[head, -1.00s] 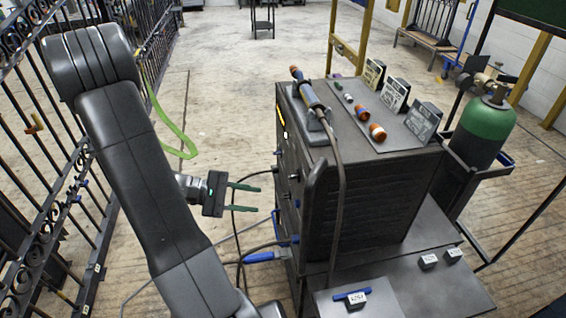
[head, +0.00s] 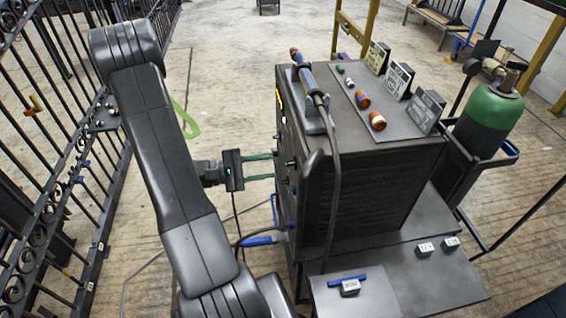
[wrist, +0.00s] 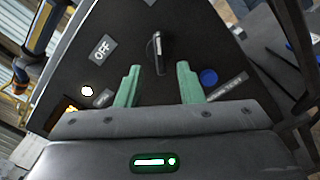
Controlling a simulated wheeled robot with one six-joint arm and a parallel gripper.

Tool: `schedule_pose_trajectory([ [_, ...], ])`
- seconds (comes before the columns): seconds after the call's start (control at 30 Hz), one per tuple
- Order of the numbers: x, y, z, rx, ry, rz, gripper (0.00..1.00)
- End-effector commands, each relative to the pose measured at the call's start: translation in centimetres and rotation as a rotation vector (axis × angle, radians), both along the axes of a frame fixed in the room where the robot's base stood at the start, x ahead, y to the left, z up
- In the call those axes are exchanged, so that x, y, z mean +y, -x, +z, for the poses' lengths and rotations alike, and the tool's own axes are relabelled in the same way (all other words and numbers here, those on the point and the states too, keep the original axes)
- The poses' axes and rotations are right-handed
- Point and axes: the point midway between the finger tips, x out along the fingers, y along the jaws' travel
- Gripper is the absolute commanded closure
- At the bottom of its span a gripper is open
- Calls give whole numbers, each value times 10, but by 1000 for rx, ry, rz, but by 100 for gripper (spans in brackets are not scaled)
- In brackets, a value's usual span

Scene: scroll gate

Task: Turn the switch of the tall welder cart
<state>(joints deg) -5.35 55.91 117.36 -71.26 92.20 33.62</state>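The tall welder cart (head: 365,205) is a dark box right of my arm in the head view. In the wrist view its dark front panel (wrist: 195,25) fills the middle. A dark switch knob (wrist: 158,55) stands out from it, with a white OFF label (wrist: 102,50) to its upper left. My gripper (head: 272,166) is level with the panel side of the cart. In the wrist view my gripper (wrist: 159,68) is open, its green fingers either side of the knob's lower end, with a gap on both sides. I cannot tell whether the fingertips touch the panel.
A blue button (wrist: 208,77) and a lit white lamp (wrist: 87,90) flank the fingers. A torch (head: 310,88) and its cable lie over the cart. A green gas cylinder (head: 487,122) stands behind it. An iron gate (head: 60,150) runs along the left. Floor behind is open.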

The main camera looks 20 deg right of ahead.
Motion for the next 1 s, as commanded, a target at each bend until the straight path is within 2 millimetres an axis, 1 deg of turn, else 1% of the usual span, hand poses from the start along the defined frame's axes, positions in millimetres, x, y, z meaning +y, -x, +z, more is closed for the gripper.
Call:
schedule_pose_trajectory([
  [0.03,-9,3,1,1,0,-4,66],
  [0.1,-19,5,1,1,0,-4,66],
  [0.33,-43,11,1,0,0,-4,66],
  [0.53,-51,13,0,-1,0,-1,66],
  [0.8,-52,13,0,0,0,0,66],
  [0.83,-52,13,0,0,0,0,68],
  [1.0,-52,12,0,0,0,0,100],
])
